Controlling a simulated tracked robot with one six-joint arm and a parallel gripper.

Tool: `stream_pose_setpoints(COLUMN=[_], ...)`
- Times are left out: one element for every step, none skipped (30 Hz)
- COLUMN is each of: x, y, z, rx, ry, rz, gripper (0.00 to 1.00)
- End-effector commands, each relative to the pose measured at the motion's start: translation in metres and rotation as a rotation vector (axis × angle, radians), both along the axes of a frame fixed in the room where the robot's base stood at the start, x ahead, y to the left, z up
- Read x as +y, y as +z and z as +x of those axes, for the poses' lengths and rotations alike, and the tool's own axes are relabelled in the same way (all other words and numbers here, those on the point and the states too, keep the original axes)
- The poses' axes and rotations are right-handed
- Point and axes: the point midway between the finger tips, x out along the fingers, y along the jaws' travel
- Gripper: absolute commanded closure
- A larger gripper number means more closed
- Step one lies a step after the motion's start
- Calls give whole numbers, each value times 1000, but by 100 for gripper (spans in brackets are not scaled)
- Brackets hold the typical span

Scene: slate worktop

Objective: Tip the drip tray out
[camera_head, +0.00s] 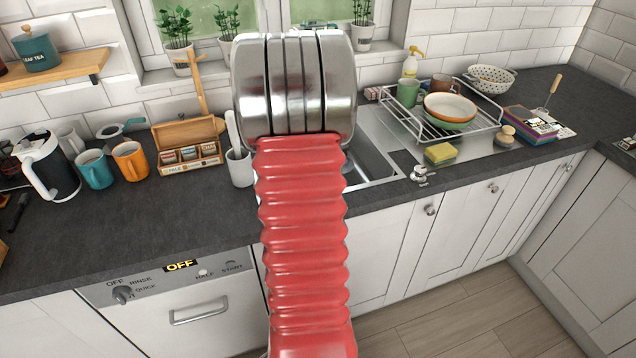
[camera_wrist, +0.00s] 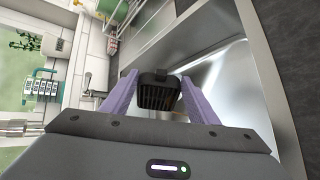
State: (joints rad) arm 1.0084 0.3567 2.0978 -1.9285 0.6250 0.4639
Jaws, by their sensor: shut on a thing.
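The drip tray (camera_wrist: 158,95) is a small black piece with a slatted face, in the middle of the wrist view. My gripper (camera_wrist: 158,80) has its two purple fingers closed on either side of it. The tray is held in front of the steel sink (camera_wrist: 225,85), and the basin shows behind and beside it. How far it is tilted, and whether anything is in it, I cannot tell. In the head view my red and steel arm covers much of the sink (camera_head: 372,168) and hides my gripper and the tray.
A tap (camera_wrist: 95,82) stands beside the sink in the wrist view. In the head view a dish rack (camera_head: 480,133) with bowls and a yellow-green sponge (camera_head: 440,153) are right of the sink. A white cup (camera_head: 240,168), a tea box (camera_head: 190,165) and mugs (camera_head: 130,160) are left.

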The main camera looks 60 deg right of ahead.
Motion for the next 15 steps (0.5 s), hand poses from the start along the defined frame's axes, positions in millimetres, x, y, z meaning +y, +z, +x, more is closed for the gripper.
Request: stream_pose_setpoints(x=[1,1,1,1,1,1,2,2,3,3,4,4,5,5,6], y=[0,0,1,1,1,1,1,1,1,1,1,1,1,1,1], z=[0,1,1,1,2,2,2,2,3,3,3,3,3,4,4], rx=[2,4,7,8,9,12,13,15,17,18,20,23,25,27,30], ry=[1,1,1,2,2,3,2,3,1,1,1,1,1,1,1], rz=[-5,-8,-13,-16,-18,-22,-24,-27,-31,-34,-37,-40,-43,-45,-50], gripper=[78,78,78,78,78,78,78,78,78,78,78,78,78,78,78])
